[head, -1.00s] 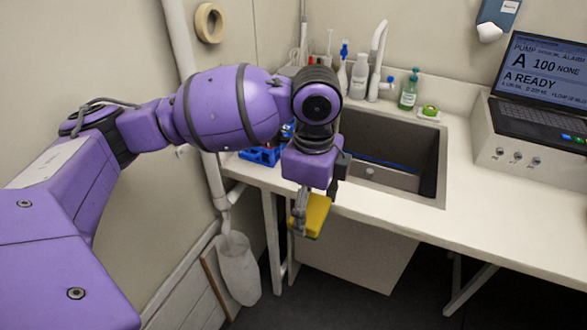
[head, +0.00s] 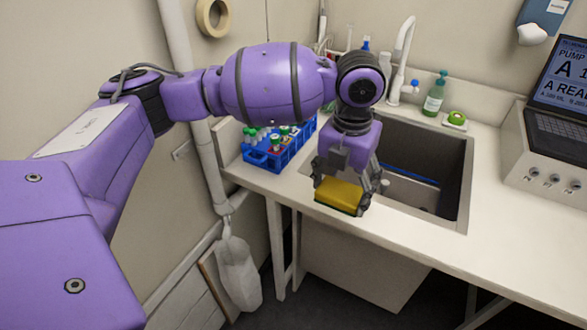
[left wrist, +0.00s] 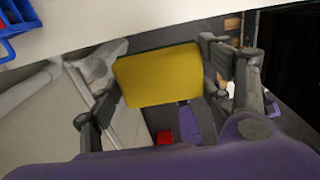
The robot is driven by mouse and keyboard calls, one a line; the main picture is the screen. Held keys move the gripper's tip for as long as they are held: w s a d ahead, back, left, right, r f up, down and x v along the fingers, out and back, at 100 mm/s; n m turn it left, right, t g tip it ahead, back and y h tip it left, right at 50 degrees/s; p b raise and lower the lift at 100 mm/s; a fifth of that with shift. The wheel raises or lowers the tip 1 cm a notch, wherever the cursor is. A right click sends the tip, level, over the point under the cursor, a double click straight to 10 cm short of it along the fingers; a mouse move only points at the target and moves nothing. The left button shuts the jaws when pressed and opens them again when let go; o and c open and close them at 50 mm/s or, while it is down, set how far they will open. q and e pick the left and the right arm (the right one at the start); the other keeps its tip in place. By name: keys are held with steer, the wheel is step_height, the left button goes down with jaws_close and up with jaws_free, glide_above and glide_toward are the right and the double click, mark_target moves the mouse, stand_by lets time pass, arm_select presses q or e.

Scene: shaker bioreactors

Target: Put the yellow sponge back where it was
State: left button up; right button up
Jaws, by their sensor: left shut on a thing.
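The yellow sponge (head: 339,194), with a dark green underside, is held between the fingers of my left gripper (head: 345,187). In the head view it appears at the front edge of the counter, left of the sink's front corner. In the left wrist view the sponge (left wrist: 160,75) fills the middle, with a finger of my left gripper (left wrist: 172,92) on each side and the floor visible below it. The sponge seems to be held in the air; whether it touches the counter edge I cannot tell. My right gripper is not in view.
The sink (head: 430,155) is right of my gripper, with a white faucet (head: 402,50) behind. A blue rack (head: 280,150) of capped tubes stands left on the counter. The front right counter (head: 510,220) is clear.

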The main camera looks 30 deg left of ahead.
arm_select(q)
steer(key=w+a+f, duration=0.1)
steer(key=w+f, duration=0.1)
steer(key=w+a+f, duration=0.1)
steer(key=w+f, duration=0.2)
steer(key=w+a+f, duration=0.2)
steer(key=w, duration=0.1)
steer(key=shift+f, duration=0.4)
steer(key=shift+w+a+f+b, duration=0.15)
steer(key=shift+f+b, duration=0.15)
steer(key=shift+f, duration=1.45)
steer(key=o, duration=0.8)
steer(key=shift+f, duration=0.15)
steer(key=shift+c, duration=0.2)
steer(key=o, duration=0.4)
steer(key=shift+o, duration=0.2)
step_height(320, 180, up, 13)
steer(key=shift+f, duration=0.2)
